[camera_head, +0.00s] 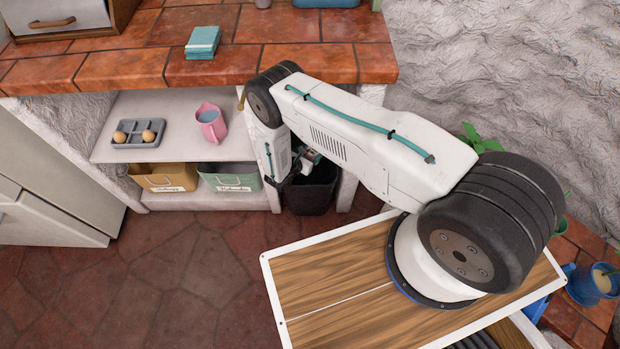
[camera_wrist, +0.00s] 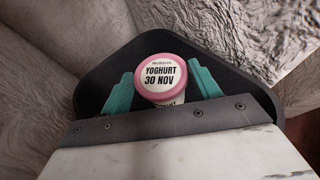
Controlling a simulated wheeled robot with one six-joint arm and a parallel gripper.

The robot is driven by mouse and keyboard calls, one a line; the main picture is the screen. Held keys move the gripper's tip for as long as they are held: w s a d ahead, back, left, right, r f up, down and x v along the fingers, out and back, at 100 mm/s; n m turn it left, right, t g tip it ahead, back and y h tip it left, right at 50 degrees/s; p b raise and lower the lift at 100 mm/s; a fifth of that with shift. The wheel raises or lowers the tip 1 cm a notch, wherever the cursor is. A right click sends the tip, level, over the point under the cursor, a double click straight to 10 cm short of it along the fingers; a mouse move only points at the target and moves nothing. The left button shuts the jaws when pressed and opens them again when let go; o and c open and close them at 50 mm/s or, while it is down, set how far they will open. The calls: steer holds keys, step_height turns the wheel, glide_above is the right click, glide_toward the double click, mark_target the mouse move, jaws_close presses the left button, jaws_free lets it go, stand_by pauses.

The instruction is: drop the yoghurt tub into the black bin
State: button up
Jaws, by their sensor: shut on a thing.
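The yoghurt tub (camera_wrist: 160,79) has a pink-rimmed white lid reading "YOGHURT 30 NOV" and shows in the wrist view. My gripper (camera_wrist: 160,88) has teal fingers on both sides of the tub and is shut on it. The black bin (camera_wrist: 98,76) lies around and behind the tub in the wrist view, so the tub is over or in its mouth; I cannot tell how deep. In the head view the black bin (camera_head: 312,194) stands in the gap under the counter, and my gripper (camera_head: 308,157) is at its top, with the tub hard to make out.
A shelf to the left holds an egg tray (camera_head: 136,135) and a pink jug (camera_head: 211,121). Yellow (camera_head: 165,178) and green (camera_head: 231,178) boxes stand below it. A teal book (camera_head: 203,42) lies on the tiled counter (camera_head: 120,68). Counter supports flank the bin closely.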

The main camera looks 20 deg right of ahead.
steer(key=o, duration=1.2)
steer(key=shift+a, duration=0.1)
steer(key=v, duration=0.7)
steer(key=shift+s+a+r, duration=0.15)
steer(key=shift+s, duration=0.1)
